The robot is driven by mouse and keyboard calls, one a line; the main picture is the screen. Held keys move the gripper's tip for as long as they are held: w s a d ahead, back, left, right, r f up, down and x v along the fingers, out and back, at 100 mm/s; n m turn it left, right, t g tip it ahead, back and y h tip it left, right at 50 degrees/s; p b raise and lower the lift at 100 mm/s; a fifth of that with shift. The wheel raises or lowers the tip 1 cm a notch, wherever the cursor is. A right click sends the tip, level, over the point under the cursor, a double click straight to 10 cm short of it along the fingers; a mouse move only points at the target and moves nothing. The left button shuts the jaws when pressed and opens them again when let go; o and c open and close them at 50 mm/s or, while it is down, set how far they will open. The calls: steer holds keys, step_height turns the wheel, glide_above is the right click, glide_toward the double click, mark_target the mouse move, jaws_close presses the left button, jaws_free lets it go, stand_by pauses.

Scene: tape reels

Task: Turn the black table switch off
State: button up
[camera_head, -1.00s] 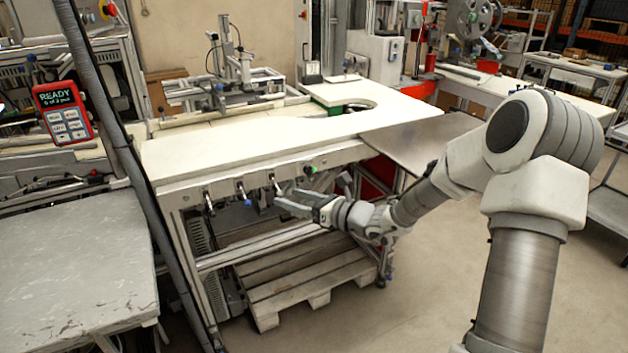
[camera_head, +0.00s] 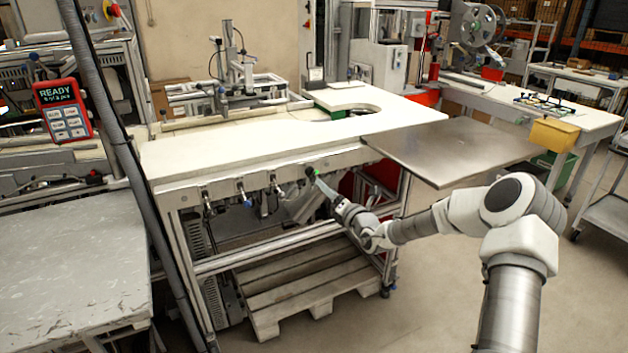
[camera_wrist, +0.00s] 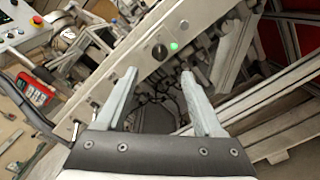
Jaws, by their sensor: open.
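The black switch (camera_wrist: 159,51) is a round dark knob on the pale front rail of the white table (camera_head: 215,152). In the head view my gripper (camera_head: 318,183) is at the front rail, close to the green lamp. I cannot tell the knob apart there, nor whether a finger touches it.
Several metal levers (camera_head: 241,190) hang along the same rail to the left. A bare metal plate (camera_head: 455,150) juts out on the right. A wooden pallet (camera_head: 300,285) lies under the table. A red handset (camera_head: 62,110) hangs at the left. The floor in front is open.

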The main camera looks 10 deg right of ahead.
mark_target(312, 174)
steer(key=b+x, duration=0.1)
steer(key=x, duration=0.8)
steer(key=shift+w+b, duration=0.2)
steer(key=shift+b, duration=0.15)
steer(key=shift+c, duration=0.2)
jaws_close()
